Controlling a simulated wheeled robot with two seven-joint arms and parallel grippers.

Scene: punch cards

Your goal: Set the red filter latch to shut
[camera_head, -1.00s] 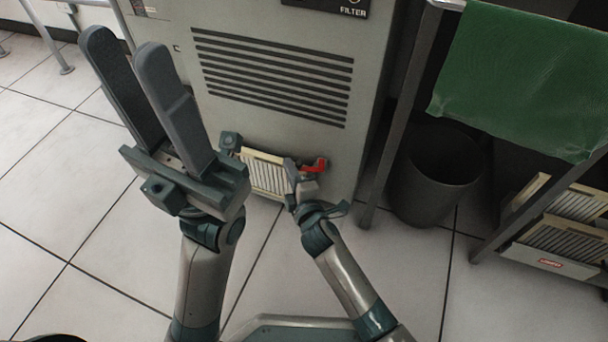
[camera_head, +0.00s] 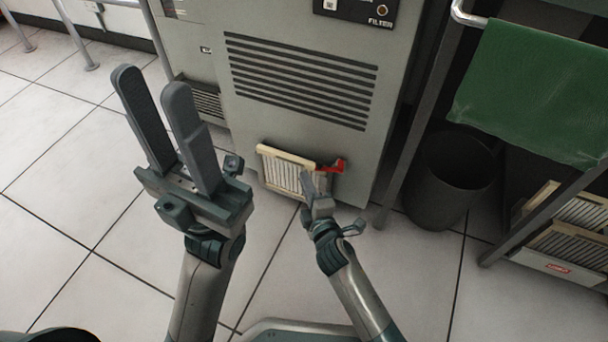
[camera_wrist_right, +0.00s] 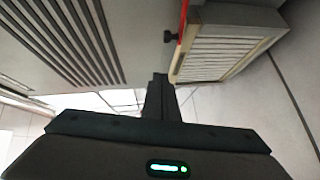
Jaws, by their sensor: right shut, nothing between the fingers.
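The red filter latch (camera_head: 333,166) is at the right end of the cream slatted filter (camera_head: 285,172), low on the grey cabinet's front. The latch lies roughly sideways with its right end turned up. In the right wrist view a strip of red latch (camera_wrist_right: 184,20) shows beside the filter (camera_wrist_right: 215,50). My right gripper (camera_head: 308,181) is shut and empty, just left of and below the latch, in front of the filter. Its fingers (camera_wrist_right: 160,84) appear apart from the latch in the wrist view. My left gripper (camera_head: 152,88) is open and empty, raised at the left, nearer the camera.
The grey cabinet (camera_head: 230,120) has a vent grille (camera_head: 300,80) above the filter. A dark bin (camera_head: 450,182) and a rack with a green cloth (camera_head: 535,90) stand to the right. More filters (camera_head: 570,212) sit in a crate there. The tiled floor in front is clear.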

